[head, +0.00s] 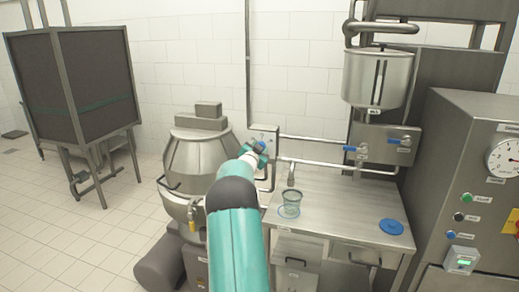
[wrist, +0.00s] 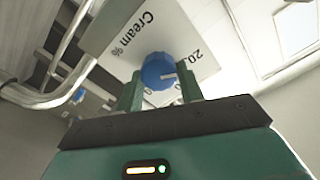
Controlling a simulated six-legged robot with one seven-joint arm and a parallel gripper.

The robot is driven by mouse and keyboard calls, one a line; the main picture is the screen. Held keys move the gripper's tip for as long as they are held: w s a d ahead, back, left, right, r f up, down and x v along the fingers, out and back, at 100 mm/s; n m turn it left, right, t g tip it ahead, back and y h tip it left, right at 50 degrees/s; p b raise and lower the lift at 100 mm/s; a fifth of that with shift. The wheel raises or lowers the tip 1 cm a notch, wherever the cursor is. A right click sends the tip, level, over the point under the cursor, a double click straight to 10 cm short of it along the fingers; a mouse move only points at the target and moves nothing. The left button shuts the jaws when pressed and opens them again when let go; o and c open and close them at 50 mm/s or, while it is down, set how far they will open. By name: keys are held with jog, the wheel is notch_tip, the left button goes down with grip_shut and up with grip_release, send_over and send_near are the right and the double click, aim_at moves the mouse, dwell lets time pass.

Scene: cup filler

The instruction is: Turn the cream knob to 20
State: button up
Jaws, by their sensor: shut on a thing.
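The cream knob (wrist: 158,67) is round and blue with a white pointer line. It sits on a light plate (wrist: 126,40) lettered "Cream %", with "20" to the right of the knob and a "0" visible just below it. The pointer line points right, towards the side with the "20"; its exact reading is hard to tell. My gripper (wrist: 161,82) has one green finger on each side of the knob and is shut on it. In the head view, my gripper (head: 257,153) is at the small wall panel (head: 264,131) and covers part of it.
A steel counter (head: 340,205) holds a clear cup (head: 290,203) under a spout (head: 291,174) and a blue lid (head: 391,227). Pipes (head: 312,139) run beside the panel. A steel vat (head: 200,150) stands left, and a control cabinet (head: 460,150) stands right.

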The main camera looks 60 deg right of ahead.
dwell(0.3)
jog(key=o, duration=1)
jog(key=shift+a, duration=0.1)
jog(key=s+a, duration=0.2)
jog(key=a, duration=1.1)
jog(key=shift+a, duration=0.25)
